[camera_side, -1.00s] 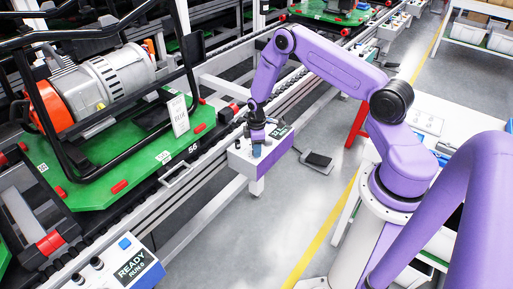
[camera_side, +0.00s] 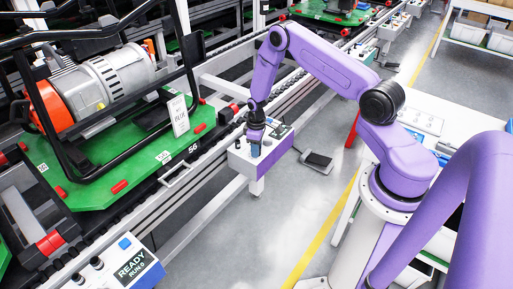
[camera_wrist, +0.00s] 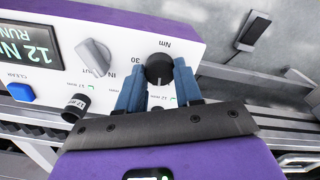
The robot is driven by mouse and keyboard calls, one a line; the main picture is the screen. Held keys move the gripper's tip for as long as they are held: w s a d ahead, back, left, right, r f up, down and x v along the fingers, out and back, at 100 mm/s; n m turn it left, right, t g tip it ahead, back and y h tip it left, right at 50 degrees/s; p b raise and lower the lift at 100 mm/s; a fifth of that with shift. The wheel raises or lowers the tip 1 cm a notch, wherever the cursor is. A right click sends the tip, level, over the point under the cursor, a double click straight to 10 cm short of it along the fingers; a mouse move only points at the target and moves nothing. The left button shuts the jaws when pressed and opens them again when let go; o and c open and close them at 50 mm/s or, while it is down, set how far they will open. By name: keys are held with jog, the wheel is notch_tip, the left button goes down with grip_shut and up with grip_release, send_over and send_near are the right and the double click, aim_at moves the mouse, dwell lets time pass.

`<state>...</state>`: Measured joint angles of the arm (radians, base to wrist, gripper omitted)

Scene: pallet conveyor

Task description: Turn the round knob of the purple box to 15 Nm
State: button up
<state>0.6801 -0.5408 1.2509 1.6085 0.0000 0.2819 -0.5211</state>
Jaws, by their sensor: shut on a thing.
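The purple box (camera_side: 239,158) has a white top and is fixed beside the conveyor; its top fills the upper left of the wrist view (camera_wrist: 190,33). Its black round knob (camera_wrist: 158,67) stands near the "Nm" and "30" marks. My gripper (camera_wrist: 158,80) has its two blue fingers on either side of this knob, shut on it. In the side view my gripper (camera_side: 256,141) points down at the box top and hides the knob. The display (camera_wrist: 26,44) reads "12 Nm", with a partly cut "RUN" line below.
A grey pointer knob (camera_wrist: 95,56), a small black knob (camera_wrist: 75,107) and a blue button (camera_wrist: 21,92) sit on the same panel. A black foot pedal (camera_side: 316,160) is on the floor. A green pallet (camera_side: 95,170) carries a motor in a black frame.

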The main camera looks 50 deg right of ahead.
jog(key=shift+m, duration=0.6)
jog(key=o, duration=1)
jog(key=shift+o, duration=0.2)
notch_tip(320, 180, up, 17)
jog(key=shift+r, duration=0.2)
